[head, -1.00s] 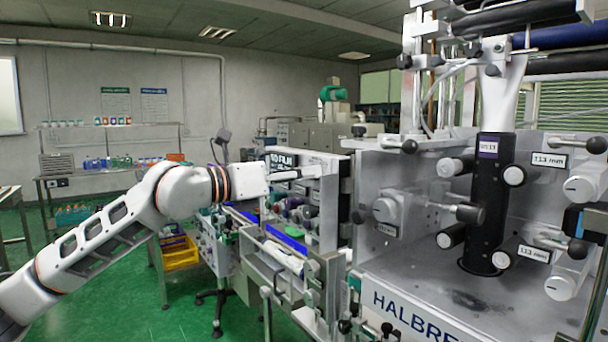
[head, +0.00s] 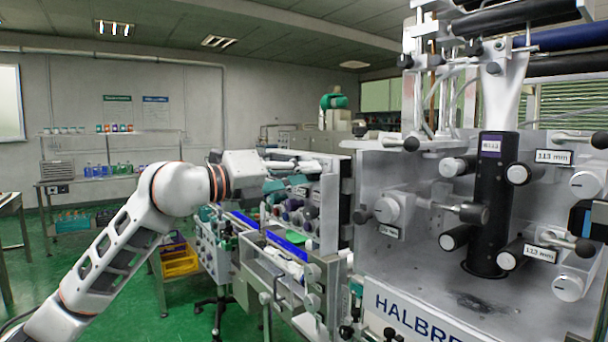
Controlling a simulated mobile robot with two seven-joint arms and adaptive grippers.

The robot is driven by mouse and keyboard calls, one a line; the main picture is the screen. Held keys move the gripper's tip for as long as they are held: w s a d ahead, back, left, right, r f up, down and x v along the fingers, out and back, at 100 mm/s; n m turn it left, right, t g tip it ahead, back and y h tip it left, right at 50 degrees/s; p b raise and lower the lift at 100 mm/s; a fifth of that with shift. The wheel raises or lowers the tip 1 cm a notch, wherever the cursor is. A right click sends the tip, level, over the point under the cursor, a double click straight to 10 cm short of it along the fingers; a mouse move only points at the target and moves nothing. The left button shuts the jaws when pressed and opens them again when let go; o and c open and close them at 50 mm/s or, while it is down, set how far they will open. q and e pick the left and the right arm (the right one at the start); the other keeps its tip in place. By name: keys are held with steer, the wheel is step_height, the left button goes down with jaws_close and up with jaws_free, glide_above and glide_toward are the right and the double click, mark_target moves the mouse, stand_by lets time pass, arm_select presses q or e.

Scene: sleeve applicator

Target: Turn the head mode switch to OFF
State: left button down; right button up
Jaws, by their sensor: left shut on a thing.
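My left gripper (head: 284,170) is at the upper left of the knob panel (head: 330,208) on the middle machine, in the head view. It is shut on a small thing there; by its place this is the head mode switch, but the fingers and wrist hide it. I cannot read its pointer or labels. Several dark, round knobs show just below the fingers. My left forearm (head: 110,260) comes in from the lower left. My right gripper is not in view.
The large metal machine (head: 400,270) with a black column (head: 491,205), white rollers and "113 mm" labels fills the right. A conveyor with a blue strip (head: 287,246) lies below the panel. A yellow bin (head: 180,262) stands at the left. Green floor there is open.

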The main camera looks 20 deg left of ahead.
arm_select(q)
steer(key=shift+n, duration=0.6)
steer(key=c, duration=1.9)
jaws_free()
steer(key=v, duration=1.2)
